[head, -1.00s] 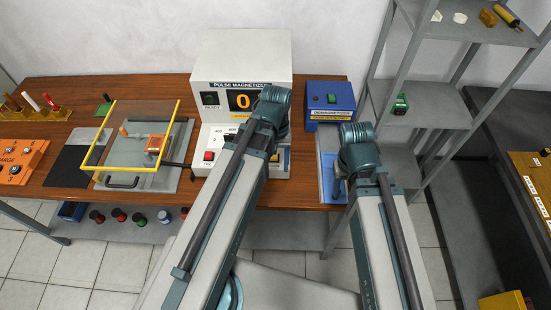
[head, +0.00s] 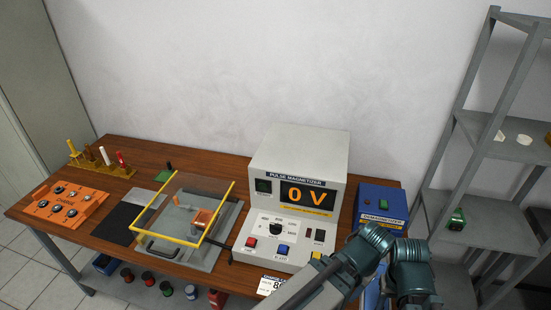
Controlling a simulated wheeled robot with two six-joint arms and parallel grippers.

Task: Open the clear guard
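The clear guard (head: 185,241) is a see-through panel with a yellow frame, left of the middle in the head view. It lies roughly flat over a grey fixture plate (head: 207,262), apparently a little above it. A dark handle (head: 157,250) shows at the guard's front left edge. Under the panel I see an orange block (head: 202,217) and other small parts. Teal joints of my two arms show at the lower right, well away from the guard. Neither gripper is in view, so I cannot tell whether they are open or shut.
The pulse magnetizer (head: 300,170), reading 0 V, stands right of the guard, with a blue demagnetizer (head: 380,205) beyond it. Left are a dark mat (head: 115,222), an orange tray (head: 66,203) and a rack of coloured handles (head: 100,165). A grey shelf (head: 485,222) stands right.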

